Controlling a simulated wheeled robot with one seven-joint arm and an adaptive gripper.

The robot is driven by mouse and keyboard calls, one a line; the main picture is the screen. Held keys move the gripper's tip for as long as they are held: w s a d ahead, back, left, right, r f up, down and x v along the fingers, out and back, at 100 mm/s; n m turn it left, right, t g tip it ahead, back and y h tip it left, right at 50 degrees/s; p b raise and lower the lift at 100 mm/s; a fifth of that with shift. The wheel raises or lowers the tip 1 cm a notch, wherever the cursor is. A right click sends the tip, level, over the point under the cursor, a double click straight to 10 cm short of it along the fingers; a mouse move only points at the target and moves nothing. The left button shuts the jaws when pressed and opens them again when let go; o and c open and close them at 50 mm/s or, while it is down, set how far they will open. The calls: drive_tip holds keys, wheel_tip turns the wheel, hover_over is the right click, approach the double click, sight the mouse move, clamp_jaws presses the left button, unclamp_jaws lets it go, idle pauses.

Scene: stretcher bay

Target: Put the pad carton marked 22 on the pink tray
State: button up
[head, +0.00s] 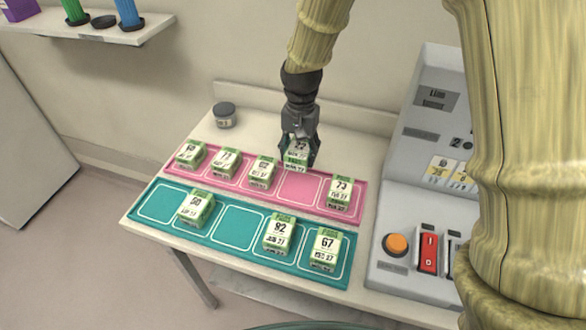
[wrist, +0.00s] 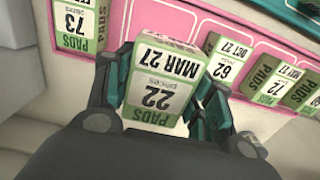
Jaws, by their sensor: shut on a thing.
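The pad carton marked 22 (wrist: 160,88) is white and green, and its number and "MAR 27" read clearly in the wrist view. My gripper (wrist: 168,95) is shut on it, with a finger on each side. In the head view my gripper (head: 299,140) points down at the back edge of the pink tray, and the carton (head: 297,156) shows between the fingers. The pink tray (head: 318,206) has an empty place just in front of the carton. I cannot tell whether the carton touches the tray.
On the pink tray, cartons marked 73 (head: 341,190) and 62 (head: 262,171) flank the empty place, with more cartons at left. The teal tray (head: 155,222) in front holds cartons 82 (head: 280,232) and 67 (head: 325,247). A jar (head: 225,115) stands behind. A control panel (head: 415,230) stands at right.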

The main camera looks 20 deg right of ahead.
sight(304, 172)
drive_tip(key=shift+s+f, duration=0.25)
drive_tip(key=shift+f, duration=0.1)
drive_tip(key=s+f, duration=0.1)
drive_tip(key=s+f+p, duration=0.1)
drive_tip(key=s, duration=0.1)
drive_tip(key=shift+s+f, duration=0.1)
drive_tip(key=shift+f, duration=0.05)
drive_tip(key=shift+s, duration=0.25)
drive_tip(key=w+f, duration=0.1)
drive_tip(key=f, duration=0.1)
drive_tip(key=w+f+p, duration=0.1)
drive_tip(key=w+f, duration=0.1)
drive_tip(key=shift+w, duration=0.15)
drive_tip(key=shift+s+f+p, duration=0.4)
drive_tip(key=shift+s+f, duration=0.05)
drive_tip(key=shift+f, duration=0.15)
drive_tip(key=shift+s, duration=0.45)
drive_tip(key=shift+w+f, duration=0.35)
drive_tip(key=shift+w, duration=0.1)
drive_tip(key=o, duration=1)
drive_tip(key=shift+w, duration=0.1)
drive_tip(key=shift+o, duration=0.7)
drive_tip(key=shift+s+r, duration=0.25)
drive_tip(key=shift+s, duration=0.05)
drive_tip(key=shift+f, duration=0.1)
drive_tip(key=shift+w, duration=0.15)
